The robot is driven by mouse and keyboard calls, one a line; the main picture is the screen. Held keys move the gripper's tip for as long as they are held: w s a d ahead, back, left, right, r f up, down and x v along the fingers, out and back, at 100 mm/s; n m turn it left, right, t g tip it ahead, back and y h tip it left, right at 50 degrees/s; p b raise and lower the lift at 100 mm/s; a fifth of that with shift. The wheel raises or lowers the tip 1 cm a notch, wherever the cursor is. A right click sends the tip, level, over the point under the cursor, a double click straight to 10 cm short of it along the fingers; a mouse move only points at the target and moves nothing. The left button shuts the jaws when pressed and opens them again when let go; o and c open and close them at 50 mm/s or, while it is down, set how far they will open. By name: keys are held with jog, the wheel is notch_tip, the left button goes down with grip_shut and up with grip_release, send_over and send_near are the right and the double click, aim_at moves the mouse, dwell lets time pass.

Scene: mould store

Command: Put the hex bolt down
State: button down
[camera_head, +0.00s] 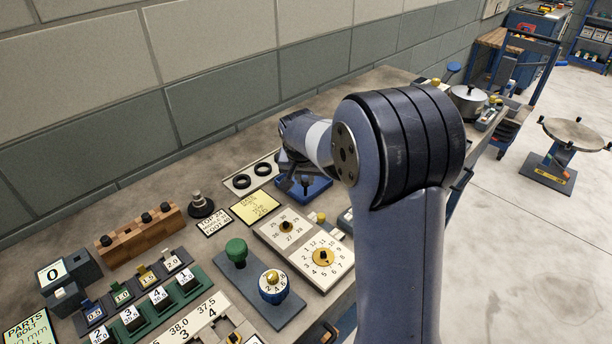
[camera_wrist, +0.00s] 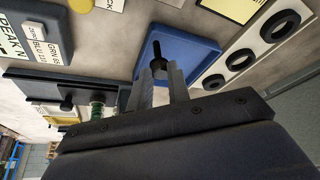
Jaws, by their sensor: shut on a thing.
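The hex bolt (camera_wrist: 157,48) is dark, with a thin shank and a wider head. In the wrist view it shows between the two grey fingers of my gripper (camera_wrist: 164,82), which are shut on it. A shallow blue tray (camera_wrist: 203,47) lies behind the bolt in that view. I cannot tell whether the bolt touches the tray floor. In the head view my gripper (camera_head: 298,183) is over the blue tray (camera_head: 318,190), and my arm hides part of this area.
A pale plate with black rings (camera_head: 241,181) lies beside the tray, and a yellow note (camera_head: 255,207) is in front. Dial plates (camera_head: 300,228), a green knob (camera_head: 236,250) and a wooden block with black pegs (camera_head: 135,238) crowd the bench. The wall runs close behind.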

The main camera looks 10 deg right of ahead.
jog(key=shift+w+d+f, duration=0.2)
jog(key=shift+w+f, duration=0.25)
jog(key=shift+w, duration=0.05)
jog(key=shift+w+d+f, duration=0.15)
jog(key=shift+w+f, duration=0.25)
jog(key=shift+w, duration=0.05)
jog(key=shift+f, duration=0.2)
jog(key=c, duration=1.3)
grip_release()
jog(key=shift+c, duration=0.2)
jog(key=shift+r, duration=0.15)
jog(key=shift+r, duration=0.25)
jog(key=v, duration=0.2)
jog(key=shift+s+a+r, duration=0.15)
jog(key=shift+s+r, duration=0.1)
jog(key=shift+r, duration=0.1)
jog(key=s+a+b, duration=0.1)
jog(key=s, duration=0.2)
jog(key=s+a+b, duration=0.1)
jog(key=s, duration=0.3)
jog(key=s+a+b, duration=0.1)
jog(key=s, duration=0.3)
jog(key=shift+s+a+f, duration=0.1)
jog(key=shift+s+a, duration=0.1)
jog(key=shift+a, duration=0.2)
